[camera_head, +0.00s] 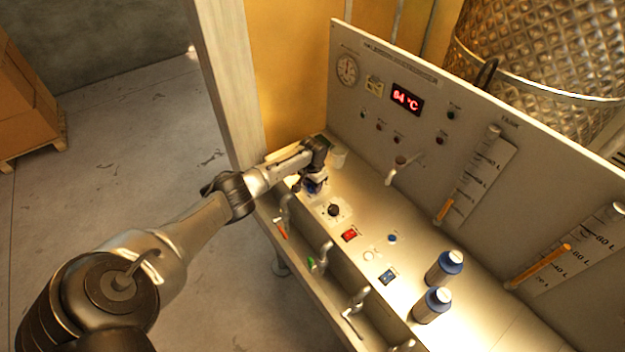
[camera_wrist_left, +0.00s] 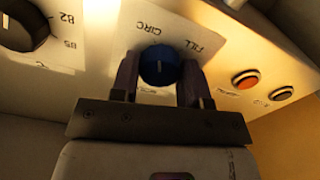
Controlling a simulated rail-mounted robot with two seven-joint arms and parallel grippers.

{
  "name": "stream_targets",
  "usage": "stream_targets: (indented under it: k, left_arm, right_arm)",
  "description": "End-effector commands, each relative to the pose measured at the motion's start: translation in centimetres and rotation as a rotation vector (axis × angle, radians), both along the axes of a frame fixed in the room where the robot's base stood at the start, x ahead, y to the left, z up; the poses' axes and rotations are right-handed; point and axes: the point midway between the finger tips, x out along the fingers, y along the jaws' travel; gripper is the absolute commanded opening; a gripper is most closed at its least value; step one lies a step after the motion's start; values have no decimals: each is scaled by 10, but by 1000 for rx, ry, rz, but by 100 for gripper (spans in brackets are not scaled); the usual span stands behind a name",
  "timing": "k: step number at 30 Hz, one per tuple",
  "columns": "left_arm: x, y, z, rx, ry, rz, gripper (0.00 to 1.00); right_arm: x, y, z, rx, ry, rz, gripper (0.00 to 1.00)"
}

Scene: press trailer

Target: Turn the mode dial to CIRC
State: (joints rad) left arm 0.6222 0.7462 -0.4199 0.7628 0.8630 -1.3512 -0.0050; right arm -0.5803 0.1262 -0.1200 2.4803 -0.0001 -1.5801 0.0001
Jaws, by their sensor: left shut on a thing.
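The mode dial (camera_wrist_left: 159,65) is a round blue knob on a pale plate in the left wrist view. The label CIRC (camera_wrist_left: 150,27) is printed above it and FILL (camera_wrist_left: 186,46) to its upper right. A short pale mark shows on the knob's face, but I cannot tell exactly which label it points to. My left gripper (camera_wrist_left: 160,80) is shut on the dial, with one dark finger on each side. In the head view my left gripper (camera_head: 314,186) is down at the panel's far left end and mostly hides the dial. My right gripper is not in view.
A black dial (camera_head: 333,210) sits close beside the gripper. An upright panel (camera_head: 430,130) rises behind.

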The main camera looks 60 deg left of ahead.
Motion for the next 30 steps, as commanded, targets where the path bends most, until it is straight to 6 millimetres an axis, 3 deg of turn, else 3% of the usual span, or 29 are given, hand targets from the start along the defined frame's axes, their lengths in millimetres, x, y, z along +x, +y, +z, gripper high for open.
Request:
stream_targets:
  k: [12,29,30]
  left_arm:
    - [1,-1,1,-1,-1,169,18]
    - [1,0,1,0,-2,195,18]
    - [1,0,1,0,-2,195,44]
  right_arm:
    - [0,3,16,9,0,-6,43]
    - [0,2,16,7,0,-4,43]
    - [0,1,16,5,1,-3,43]
